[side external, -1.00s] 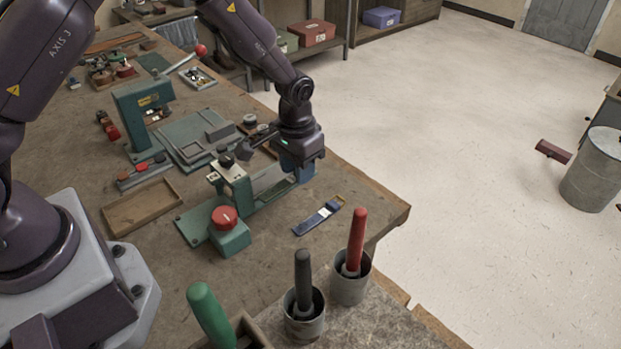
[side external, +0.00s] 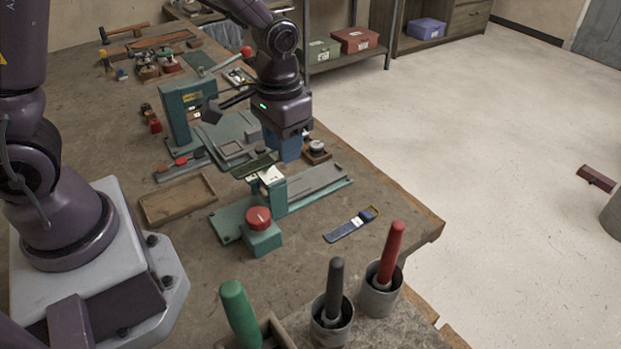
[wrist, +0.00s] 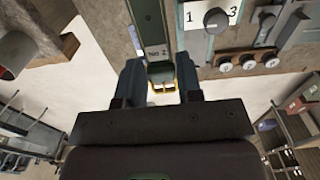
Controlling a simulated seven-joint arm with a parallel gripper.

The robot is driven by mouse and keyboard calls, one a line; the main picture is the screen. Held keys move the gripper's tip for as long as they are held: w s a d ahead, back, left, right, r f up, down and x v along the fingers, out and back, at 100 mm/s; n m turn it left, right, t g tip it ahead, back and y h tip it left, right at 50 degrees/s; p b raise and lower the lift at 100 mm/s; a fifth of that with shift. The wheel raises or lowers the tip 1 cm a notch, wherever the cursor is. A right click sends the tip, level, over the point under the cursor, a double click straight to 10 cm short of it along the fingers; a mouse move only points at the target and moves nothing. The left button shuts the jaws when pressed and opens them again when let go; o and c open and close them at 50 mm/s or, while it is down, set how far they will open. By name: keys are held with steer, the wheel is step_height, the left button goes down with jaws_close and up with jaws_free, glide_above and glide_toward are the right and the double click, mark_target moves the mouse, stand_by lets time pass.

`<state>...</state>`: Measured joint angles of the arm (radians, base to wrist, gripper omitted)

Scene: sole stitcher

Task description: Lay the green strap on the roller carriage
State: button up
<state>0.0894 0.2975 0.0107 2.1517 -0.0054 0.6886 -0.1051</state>
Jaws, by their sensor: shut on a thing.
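My gripper (side external: 284,150) is above the bench, behind the low green fixture. In the wrist view, the blue fingers of my gripper (wrist: 159,82) are shut on the end of the green strap (wrist: 150,22), near its yellow buckle. The strap carries a "No 2" label and extends beyond the fingers. In the side view, the dark green strap (side external: 254,164) shows beside the fingers, over the fixture's upright. The low green fixture (side external: 232,219) has a red knob and a long grey bed. I cannot tell for sure which part is the roller carriage; no rollers show clearly.
A blue strap (side external: 350,226) lies on the bench right of the fixture. A shallow wooden tray (side external: 178,199) lies left. A green machine (side external: 187,110) with a red-tipped lever stands behind. Cups with red (side external: 391,250) and black (side external: 335,287) handled tools stand in front.

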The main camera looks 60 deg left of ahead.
glide_above(322, 175)
step_height(322, 175, down, 12)
steer(key=shift+f, duration=2.15)
steer(key=shift+f, duration=0.15)
steer(key=o, duration=0.9)
